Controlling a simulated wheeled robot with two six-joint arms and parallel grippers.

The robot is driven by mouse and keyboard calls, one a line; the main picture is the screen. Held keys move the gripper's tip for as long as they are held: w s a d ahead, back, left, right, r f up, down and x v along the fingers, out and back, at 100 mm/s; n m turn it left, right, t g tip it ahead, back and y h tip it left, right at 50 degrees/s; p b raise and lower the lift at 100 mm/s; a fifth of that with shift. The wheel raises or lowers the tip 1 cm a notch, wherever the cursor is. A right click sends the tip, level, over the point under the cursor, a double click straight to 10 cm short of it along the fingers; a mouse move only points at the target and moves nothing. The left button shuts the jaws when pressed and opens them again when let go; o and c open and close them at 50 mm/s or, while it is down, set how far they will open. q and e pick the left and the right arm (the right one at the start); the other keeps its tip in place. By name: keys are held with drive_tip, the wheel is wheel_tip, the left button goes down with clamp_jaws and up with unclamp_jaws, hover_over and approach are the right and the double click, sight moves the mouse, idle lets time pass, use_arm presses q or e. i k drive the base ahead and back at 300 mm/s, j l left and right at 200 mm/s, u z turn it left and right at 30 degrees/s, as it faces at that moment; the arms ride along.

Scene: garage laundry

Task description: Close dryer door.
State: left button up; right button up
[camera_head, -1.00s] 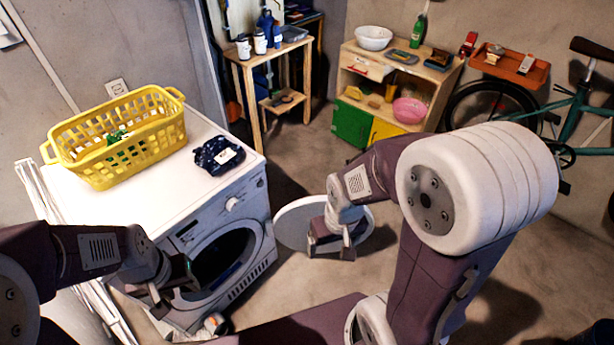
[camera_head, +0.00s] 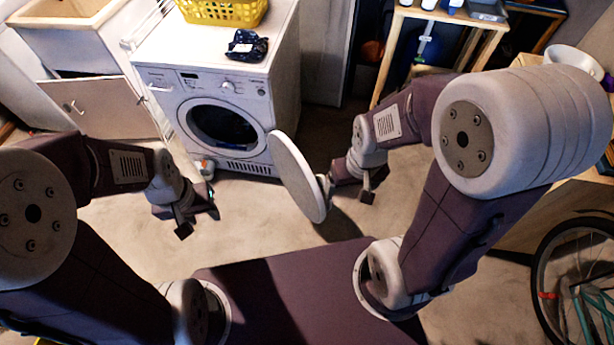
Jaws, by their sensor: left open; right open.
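The white dryer (camera_head: 224,97) stands at the upper left of centre with its round dark opening (camera_head: 222,128) uncovered. Its round white door (camera_head: 297,176) is swung wide open to the right, seen partly edge-on. My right gripper (camera_head: 345,190) is open, just right of the door by its outer edge; I cannot tell whether it touches the door. My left gripper (camera_head: 198,212) is open and empty over the floor, in front of the dryer's left side and away from the door.
A small bottle (camera_head: 205,168) stands on the floor by the dryer. A sink cabinet (camera_head: 100,105) is at left, a wooden table (camera_head: 455,18) at upper right, a bicycle (camera_head: 580,275) at lower right.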

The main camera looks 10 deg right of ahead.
sight(298, 178)
drive_tip(key=i+l+u, duration=0.1)
drive_tip(key=l+u, duration=0.2)
drive_tip(key=l, duration=0.3)
drive_tip(key=l+u, duration=0.35)
drive_tip(key=l, duration=0.3)
drive_tip(key=l+u, duration=0.3)
drive_tip(key=l, duration=0.3)
drive_tip(key=k+l+u, duration=0.3)
drive_tip(key=l, duration=0.3)
drive_tip(key=i+l+z, duration=0.15)
drive_tip(key=i+z, duration=0.5)
drive_tip(key=k+l, duration=0.05)
